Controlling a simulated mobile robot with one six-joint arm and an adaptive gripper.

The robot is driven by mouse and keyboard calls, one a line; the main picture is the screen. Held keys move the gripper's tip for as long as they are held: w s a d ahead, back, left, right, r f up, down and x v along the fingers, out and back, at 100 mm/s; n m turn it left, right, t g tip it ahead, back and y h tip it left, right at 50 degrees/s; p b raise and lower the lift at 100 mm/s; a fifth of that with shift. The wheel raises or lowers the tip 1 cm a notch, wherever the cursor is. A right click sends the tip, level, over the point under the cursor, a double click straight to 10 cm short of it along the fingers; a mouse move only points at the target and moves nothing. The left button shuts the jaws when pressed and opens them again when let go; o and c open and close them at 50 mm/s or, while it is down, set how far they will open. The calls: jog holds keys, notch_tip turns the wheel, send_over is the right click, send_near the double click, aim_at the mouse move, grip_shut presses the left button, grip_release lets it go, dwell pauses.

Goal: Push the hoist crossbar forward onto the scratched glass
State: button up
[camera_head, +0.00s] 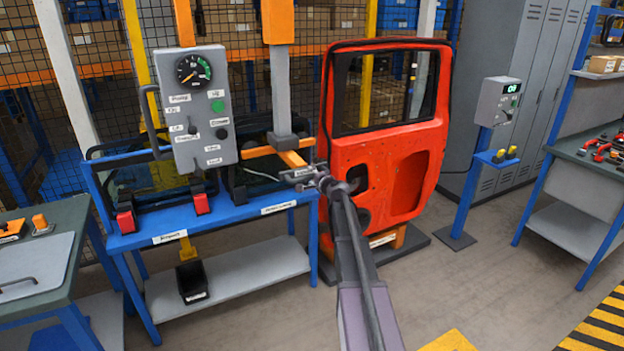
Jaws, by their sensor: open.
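An orange crossbar (268,149) sits at the foot of a grey hoist post (281,92), above a blue rack (235,213). A grey control box (194,108) with a gauge, green button and labels hangs to its left. Dark glass panes (262,172) stand in the rack behind the bar, partly hidden by the box and crossbar; I cannot tell which is scratched. My gripper (312,178) is open at the crossbar's near right end, by a small labelled part. I cannot tell whether it touches. Nothing shows held between its fingers.
A red car door (388,135) stands close right of my gripper. A blue pedestal (465,195) and workbench (590,150) stand right.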

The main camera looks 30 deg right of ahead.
aim_at(298, 163)
grip_shut()
jog(key=r+x, duration=0.1)
jog(key=x, duration=0.7)
jog(key=r+x, duration=0.1)
jog(key=x, duration=0.3)
jog(key=shift+w+d+r, duration=0.1)
jog(key=shift+w+r, duration=0.25)
jog(key=shift+w, duration=0.15)
grip_release()
jog(key=shift+f, duration=0.1)
jog(key=shift+s, duration=0.2)
